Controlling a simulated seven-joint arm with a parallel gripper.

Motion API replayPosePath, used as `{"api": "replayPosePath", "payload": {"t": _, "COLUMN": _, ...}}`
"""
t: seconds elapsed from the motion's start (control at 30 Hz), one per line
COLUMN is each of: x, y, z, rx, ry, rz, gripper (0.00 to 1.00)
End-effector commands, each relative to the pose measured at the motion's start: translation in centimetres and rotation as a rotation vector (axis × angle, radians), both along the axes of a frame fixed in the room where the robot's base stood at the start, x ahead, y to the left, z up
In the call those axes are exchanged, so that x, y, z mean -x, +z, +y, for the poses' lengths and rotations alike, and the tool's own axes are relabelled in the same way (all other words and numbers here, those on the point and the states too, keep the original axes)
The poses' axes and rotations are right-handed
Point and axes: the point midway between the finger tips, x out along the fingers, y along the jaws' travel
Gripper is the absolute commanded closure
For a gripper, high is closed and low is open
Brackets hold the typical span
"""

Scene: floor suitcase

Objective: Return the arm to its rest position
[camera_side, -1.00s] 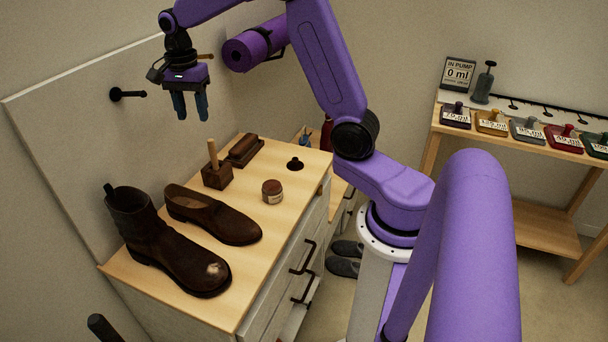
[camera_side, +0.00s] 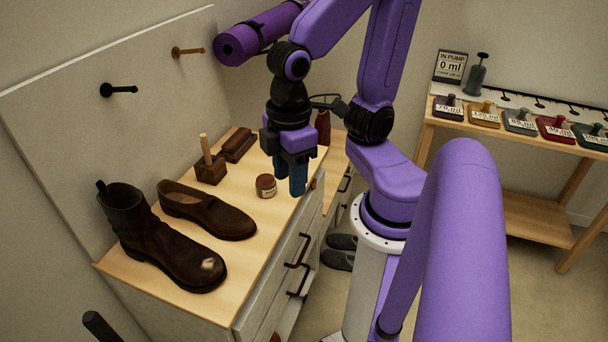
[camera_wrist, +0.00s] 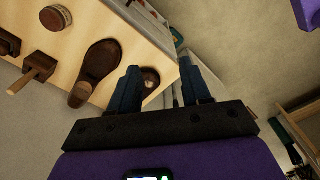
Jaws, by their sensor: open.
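My gripper (camera_side: 291,180) is open and empty in the side view. Its blue fingers point down, in front of the far right part of the dresser top in the picture. The purple arm is folded back toward its base. In the wrist view my gripper (camera_wrist: 160,88) shows two spread blue fingers with nothing held between them. Beyond them are the dresser edge and the floor. The height of the fingertips above the dresser top is hard to tell.
On the wooden dresser top (camera_side: 262,228) stand a tall brown boot (camera_side: 150,240), a low shoe (camera_side: 208,210), a brush with upright handle (camera_side: 209,165), a block brush (camera_side: 238,145) and a small jar (camera_side: 265,186). A rolled purple mat (camera_side: 255,38) hangs behind. A shelf with weights (camera_side: 520,120) stands right.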

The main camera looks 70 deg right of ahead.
Motion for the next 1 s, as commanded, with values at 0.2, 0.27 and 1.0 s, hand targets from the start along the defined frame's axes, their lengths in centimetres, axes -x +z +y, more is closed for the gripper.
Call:
{"api": "replayPosePath", "payload": {"t": 0.2, "x": 2.4, "y": -0.6, "z": -0.9, "rx": -0.001, "ry": 0.176, "rz": -0.003, "gripper": 0.52}}
{"api": "replayPosePath", "payload": {"t": 0.27, "x": 2.5, "y": -0.6, "z": -0.9, "rx": -0.001, "ry": 0.186, "rz": -0.003, "gripper": 0.52}}
{"api": "replayPosePath", "payload": {"t": 1.0, "x": 2.4, "y": -0.6, "z": -0.9, "rx": 0.000, "ry": 0.182, "rz": -0.003, "gripper": 0.52}}
